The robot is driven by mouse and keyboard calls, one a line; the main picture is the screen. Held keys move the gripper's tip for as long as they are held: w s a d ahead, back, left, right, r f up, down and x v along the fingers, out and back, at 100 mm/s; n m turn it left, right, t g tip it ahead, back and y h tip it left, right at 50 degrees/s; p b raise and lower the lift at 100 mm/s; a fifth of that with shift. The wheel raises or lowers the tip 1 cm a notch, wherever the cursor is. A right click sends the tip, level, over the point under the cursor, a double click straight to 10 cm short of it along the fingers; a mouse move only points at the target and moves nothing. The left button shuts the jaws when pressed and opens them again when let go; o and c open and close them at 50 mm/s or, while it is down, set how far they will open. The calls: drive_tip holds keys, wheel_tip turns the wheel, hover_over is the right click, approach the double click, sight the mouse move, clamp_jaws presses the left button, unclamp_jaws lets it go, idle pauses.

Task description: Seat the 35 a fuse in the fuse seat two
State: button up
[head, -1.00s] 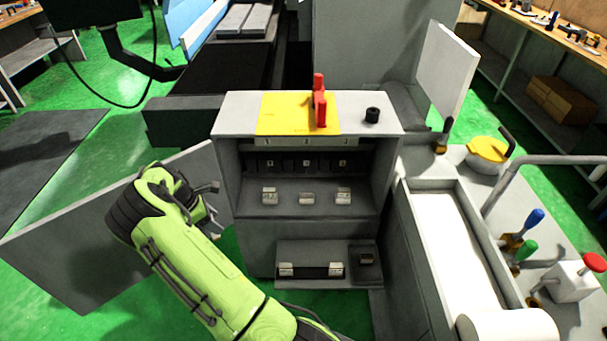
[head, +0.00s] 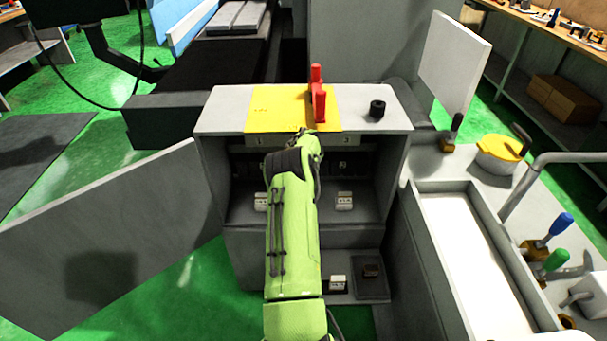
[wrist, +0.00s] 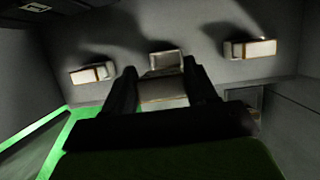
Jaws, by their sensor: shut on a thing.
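In the wrist view my gripper (wrist: 162,88) is shut on a pale block, the fuse (wrist: 163,92), between its two dark fingers; its rating cannot be read. Just beyond it is the middle seat (wrist: 165,60), a small pale fitting on the grey ledge. I cannot tell whether the fuse touches it. In the head view my green arm hides the gripper, the held fuse and the middle seat. The left seat position (head: 261,200) and right seat position (head: 344,201) each show a pale block; both also show in the wrist view, left (wrist: 92,73) and right (wrist: 250,48).
The seats sit in an open grey cabinet (head: 215,150) with its door (head: 110,240) swung out left. A red handle (head: 318,100) and black knob (head: 377,109) stand on top. A lower shelf holds a pale block (head: 338,283) and a dark piece (head: 371,270).

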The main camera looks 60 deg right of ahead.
drive_tip(key=shift+d+r, duration=0.55)
drive_tip(key=shift+r, duration=0.35)
wheel_tip(320, 180, down, 6)
drive_tip(key=b, duration=0.2)
drive_tip(key=shift+f+b, duration=0.15)
drive_tip(key=shift+b, duration=0.25)
drive_tip(key=shift+w+d+f+b, duration=0.1)
drive_tip(key=shift+w+d+b, duration=0.1)
drive_tip(key=shift+b, duration=0.35)
drive_tip(key=shift+b, duration=0.4)
idle(0.5)
drive_tip(key=shift+f+b, duration=0.35)
